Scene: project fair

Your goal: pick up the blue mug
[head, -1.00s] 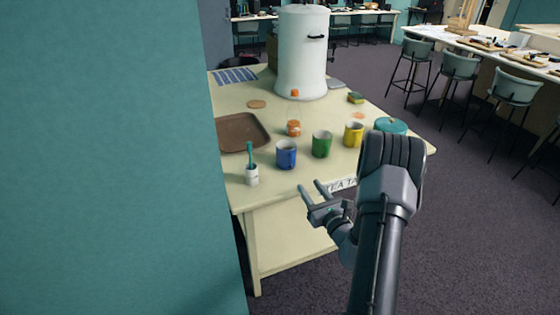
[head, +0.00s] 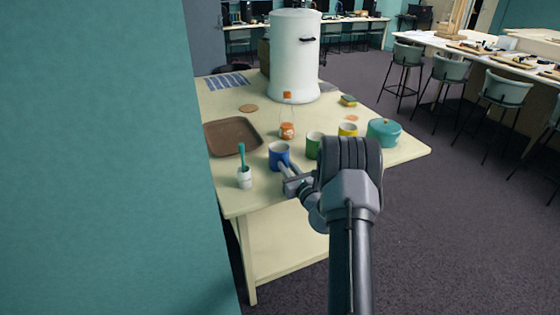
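The blue mug (head: 278,152) stands upright near the front edge of the cream table, with a pale inside. My gripper (head: 284,167) is at the mug's lower right front, its fingers pointing up and left at it. The fingers overlap the mug in the picture. I cannot tell whether they touch it, or how far apart they are. My arm hides the front edge of the table to the right of the mug.
A green mug (head: 314,143) and a yellow mug (head: 348,130) stand to the right, partly behind my arm, with a teal pot (head: 384,132) beyond. A white cup (head: 244,178) with a teal brush is left. An orange-lidded jar (head: 287,131), brown tray (head: 235,120) and white urn (head: 294,70) stand behind.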

